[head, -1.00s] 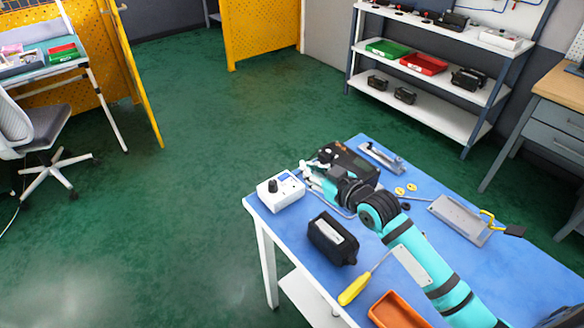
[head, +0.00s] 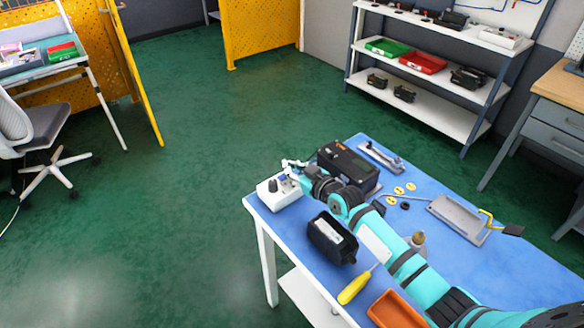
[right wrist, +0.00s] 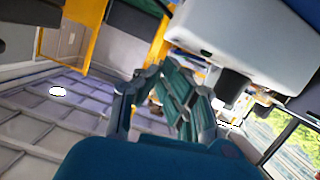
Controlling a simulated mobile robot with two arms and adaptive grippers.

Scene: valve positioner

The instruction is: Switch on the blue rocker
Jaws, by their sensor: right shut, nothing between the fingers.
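The white control box (head: 282,199) stands at the left corner of the blue-topped table, with a black knob (head: 272,186) on its top. I cannot make out the blue rocker; my right gripper (head: 291,166) is over the back of the box and hides part of its top. The gripper is shut and empty. I cannot tell whether it touches the box. In the right wrist view the fingers (right wrist: 160,80) stand close beside the pale box (right wrist: 235,38), whose dark knob (right wrist: 233,86) points down in the picture. My left gripper is not in view.
A black box (head: 332,238), a yellow-handled screwdriver (head: 353,288) and an orange tray (head: 394,311) lie nearer the front. A grey metal tray (head: 458,220) is at the right.

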